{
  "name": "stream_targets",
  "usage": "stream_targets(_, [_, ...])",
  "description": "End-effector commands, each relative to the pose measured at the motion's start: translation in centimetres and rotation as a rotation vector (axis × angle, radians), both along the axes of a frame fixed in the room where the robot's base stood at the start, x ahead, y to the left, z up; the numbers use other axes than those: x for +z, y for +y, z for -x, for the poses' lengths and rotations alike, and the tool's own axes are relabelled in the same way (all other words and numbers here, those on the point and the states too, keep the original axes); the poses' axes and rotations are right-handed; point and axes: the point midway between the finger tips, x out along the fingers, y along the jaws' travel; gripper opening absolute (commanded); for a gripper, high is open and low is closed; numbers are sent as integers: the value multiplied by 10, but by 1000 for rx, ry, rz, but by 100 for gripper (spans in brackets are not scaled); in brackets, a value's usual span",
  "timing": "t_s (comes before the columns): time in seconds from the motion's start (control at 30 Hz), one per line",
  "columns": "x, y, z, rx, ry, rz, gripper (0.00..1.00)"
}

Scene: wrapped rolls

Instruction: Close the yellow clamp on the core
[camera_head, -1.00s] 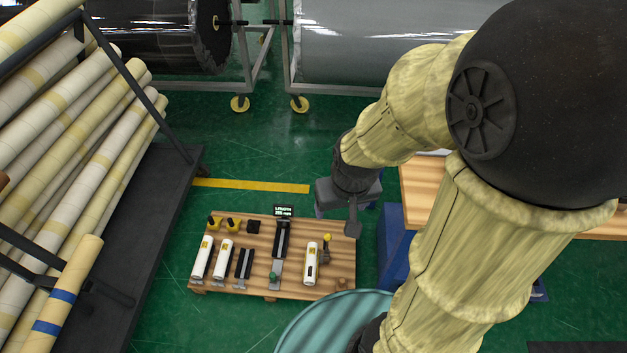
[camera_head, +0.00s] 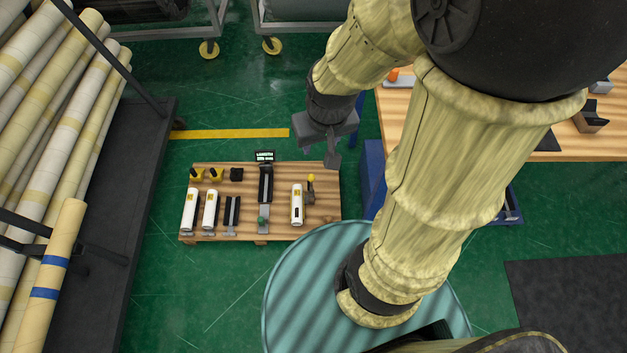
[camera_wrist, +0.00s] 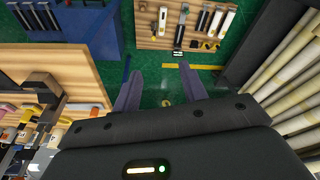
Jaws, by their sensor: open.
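Two other yellow pieces (camera_head: 206,174) sit at the board's far left and show in the wrist view (camera_wrist: 212,46). The core also appears in the wrist view (camera_wrist: 164,18). My gripper (camera_head: 322,155) hangs near the board's far right corner, apart from the clamp. In the wrist view my gripper (camera_wrist: 160,78) has its fingers spread with nothing between them.
The wooden board (camera_head: 275,225) also carries two white cores (camera_head: 200,210), black holders and a small display (camera_head: 264,156). A roll rack (camera_head: 60,150) stands left, a workbench (camera_head: 480,145) right. Green floor beyond the board is free.

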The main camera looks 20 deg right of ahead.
Motion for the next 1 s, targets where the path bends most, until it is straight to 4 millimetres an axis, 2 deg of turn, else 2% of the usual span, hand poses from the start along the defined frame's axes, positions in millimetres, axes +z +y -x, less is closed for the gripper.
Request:
stream_targets(0.03, [9, 0, 0, 0, 0, 0, 33])
stream_targets(0.2, [46, 0, 0, 0, 0, 0, 0])
stream_targets(0.5, [127, 0, 0, 0, 0, 0, 0])
stream_targets(0.63, [155, 0, 0, 0, 0, 0, 0])
stream_targets(0.8, [170, 0, 0, 0, 0, 0, 0])
stream_targets(1.0, [167, 0, 0, 0, 0, 0, 0])
